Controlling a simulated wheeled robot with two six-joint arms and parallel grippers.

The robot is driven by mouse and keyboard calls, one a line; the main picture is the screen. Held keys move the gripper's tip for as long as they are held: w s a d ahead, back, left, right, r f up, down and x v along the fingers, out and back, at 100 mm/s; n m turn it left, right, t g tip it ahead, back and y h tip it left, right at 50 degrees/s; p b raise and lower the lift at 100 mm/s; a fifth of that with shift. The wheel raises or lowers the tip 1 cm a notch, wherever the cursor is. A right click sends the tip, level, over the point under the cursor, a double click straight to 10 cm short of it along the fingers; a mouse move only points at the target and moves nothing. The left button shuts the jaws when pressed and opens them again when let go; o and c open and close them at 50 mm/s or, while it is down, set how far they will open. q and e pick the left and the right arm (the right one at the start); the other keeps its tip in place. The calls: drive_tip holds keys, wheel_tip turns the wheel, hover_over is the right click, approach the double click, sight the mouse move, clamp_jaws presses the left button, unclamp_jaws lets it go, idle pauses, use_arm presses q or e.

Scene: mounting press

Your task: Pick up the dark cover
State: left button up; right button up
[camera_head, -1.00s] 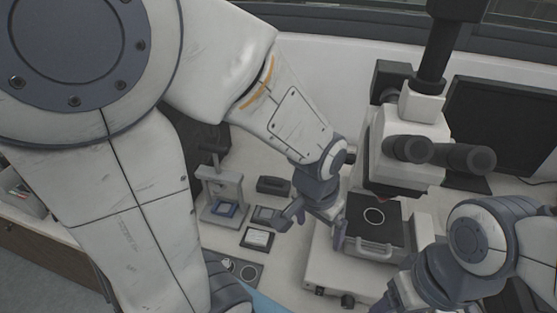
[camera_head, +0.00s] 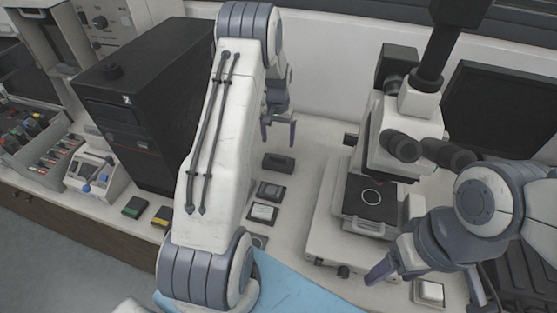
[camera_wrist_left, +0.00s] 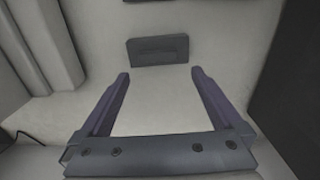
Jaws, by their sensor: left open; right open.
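The dark cover, apparently the small dark rectangular block (camera_head: 278,163), lies on the white bench between my left arm and the microscope. My left gripper (camera_head: 278,142) is open and empty, above and behind the block in the head view. In the left wrist view the block (camera_wrist_left: 158,50) lies beyond the two open fingertips (camera_wrist_left: 158,76), roughly centred between them and apart from them. My right gripper (camera_head: 382,272) is in front of the microscope base, open; its fingers are only partly visible.
The microscope (camera_head: 395,150) with its dark stage stands to the right. Small dark and white-topped pieces (camera_head: 263,212) lie in front of the block. A black computer tower (camera_head: 145,105) stands left of my arm. A blue mat (camera_head: 295,285) is at the front.

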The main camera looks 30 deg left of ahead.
sight(278, 156)
use_arm(q)
drive_tip(key=shift+f, duration=0.95)
drive_tip(key=shift+s+d+f+p, duration=0.1)
drive_tip(key=shift+f+p, duration=0.5)
drive_tip(key=shift+p, duration=0.15)
wheel_tip(278, 156, down, 3)
drive_tip(key=shift+s+d+f+p, duration=0.1)
drive_tip(key=shift+f+p, duration=0.1)
drive_tip(key=shift+p, duration=0.7)
drive_tip(key=shift+f, duration=0.45)
drive_tip(key=c, duration=1.2)
drive_tip(key=shift+o, duration=0.2)
drive_tip(key=shift+r, duration=0.1)
